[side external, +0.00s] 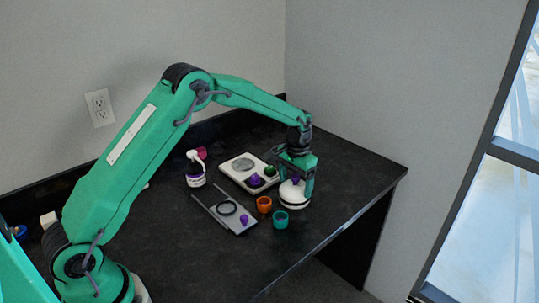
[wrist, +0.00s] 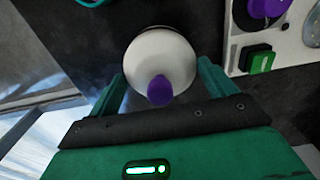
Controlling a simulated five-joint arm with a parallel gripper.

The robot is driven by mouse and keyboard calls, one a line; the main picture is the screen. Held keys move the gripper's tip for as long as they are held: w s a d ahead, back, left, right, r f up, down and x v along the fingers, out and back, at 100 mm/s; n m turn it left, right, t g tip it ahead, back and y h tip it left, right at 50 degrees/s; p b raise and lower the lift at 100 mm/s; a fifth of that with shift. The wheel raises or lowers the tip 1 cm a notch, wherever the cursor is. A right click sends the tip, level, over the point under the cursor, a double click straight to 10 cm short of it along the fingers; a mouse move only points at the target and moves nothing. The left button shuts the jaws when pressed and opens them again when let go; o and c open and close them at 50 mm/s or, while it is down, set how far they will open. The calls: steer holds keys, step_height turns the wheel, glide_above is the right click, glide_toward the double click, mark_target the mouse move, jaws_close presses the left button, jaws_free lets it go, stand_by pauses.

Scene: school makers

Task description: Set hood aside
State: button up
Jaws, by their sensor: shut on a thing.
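The hood, a white dome with a purple knob, shows in the side view (side external: 294,195) near the right part of the dark table. In the wrist view the white dome (wrist: 163,58) lies between the two green fingers, its purple knob toward the palm. My gripper (side external: 297,179) points down over the hood, with a finger on each side. It also shows in the wrist view (wrist: 160,88), shut on the hood. I cannot tell whether the hood's lower rim touches the table.
A white base plate (side external: 232,178) with a grey disc, purple piece and green piece (side external: 270,171) lies left of the hood. An orange cup (side external: 264,204) and teal cup (side external: 280,220) stand close by. A grey tray (side external: 238,227) lies further left. Table at right is clear.

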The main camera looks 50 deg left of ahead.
steer(key=shift+f, duration=0.15)
steer(key=o, duration=0.9)
step_height(320, 180, up, 12)
steer(key=shift+r, duration=0.2)
steer(key=shift+s+r, duration=0.1)
stand_by(0.6)
